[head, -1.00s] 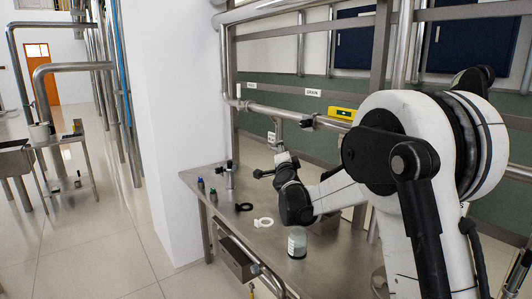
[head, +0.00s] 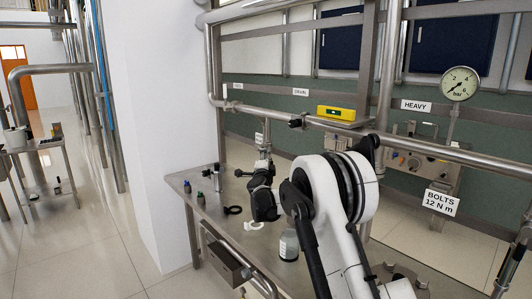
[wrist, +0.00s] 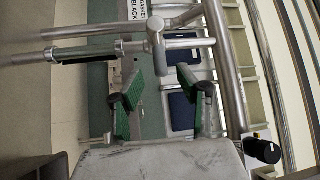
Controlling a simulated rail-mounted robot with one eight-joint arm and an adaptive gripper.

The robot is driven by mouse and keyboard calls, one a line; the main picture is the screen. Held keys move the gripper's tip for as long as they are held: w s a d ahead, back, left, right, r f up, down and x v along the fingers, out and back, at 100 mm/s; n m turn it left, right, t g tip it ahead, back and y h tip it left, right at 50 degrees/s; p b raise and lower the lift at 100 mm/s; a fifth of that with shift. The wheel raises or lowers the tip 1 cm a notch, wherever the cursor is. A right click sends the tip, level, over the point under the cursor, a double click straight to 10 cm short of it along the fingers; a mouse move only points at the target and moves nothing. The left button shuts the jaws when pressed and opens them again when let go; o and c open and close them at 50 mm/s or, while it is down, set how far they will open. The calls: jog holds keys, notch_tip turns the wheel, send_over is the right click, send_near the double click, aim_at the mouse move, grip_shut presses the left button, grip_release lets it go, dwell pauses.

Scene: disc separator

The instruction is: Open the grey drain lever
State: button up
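A DRAIN label (head: 300,92) is on the frame at the back in the head view. A dark fitting (head: 297,122) sits on the horizontal pipe below it; I cannot tell whether this is the grey drain lever. My gripper (head: 263,165) is raised above the bench, in front of the short pipe below the rail. In the wrist view my gripper (wrist: 161,92) is open, its green-padded fingers apart and nothing held. A grey pipe tee (wrist: 156,45) shows beyond the fingertips, its stem in line with the gap. A black-capped cylinder (wrist: 262,150) is at the lower right.
The steel bench (head: 205,212) holds small bottles (head: 200,199), a black ring (head: 233,210), a white ring (head: 254,225) and a jar (head: 289,245). A yellow device (head: 336,112) sits on a ledge. A pressure gauge (head: 459,84) stands at right. A white wall (head: 150,120) is at left.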

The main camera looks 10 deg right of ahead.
jog(key=shift+x, duration=3.15)
grip_shut()
